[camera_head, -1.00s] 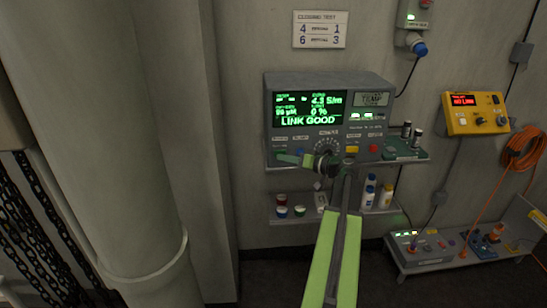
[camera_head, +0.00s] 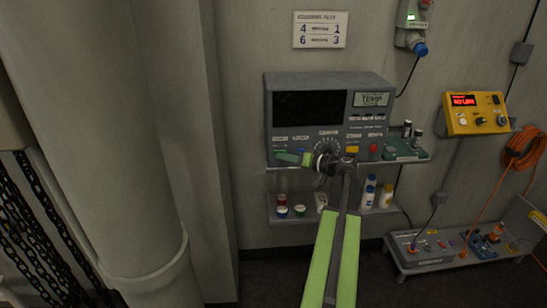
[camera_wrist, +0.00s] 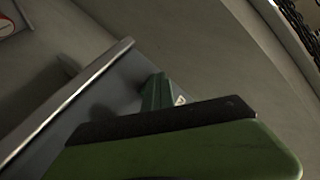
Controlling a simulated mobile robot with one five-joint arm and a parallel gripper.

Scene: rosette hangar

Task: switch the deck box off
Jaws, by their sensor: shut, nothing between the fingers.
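The deck box is the grey instrument (camera_head: 330,86) on a wall shelf, in the middle of the head view. Its large screen (camera_head: 310,104) is dark. A small panel at its upper right reads "TEMP". A knob, a yellow button, a red button and a green control (camera_head: 280,151) are on its lower front. My gripper (camera_head: 286,158) is shut and empty at the lower left of this front, right by the green control. I cannot tell whether it touches. In the wrist view, a green finger (camera_wrist: 180,150) with a dark pad fills the lower part and hides much of the box.
A yellow box (camera_head: 475,113) with a red-lit display hangs at the right, beside an orange cable coil (camera_head: 522,150). Small jars and bottles stand on a lower shelf. A thick column (camera_head: 105,140) and chains are at the left.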

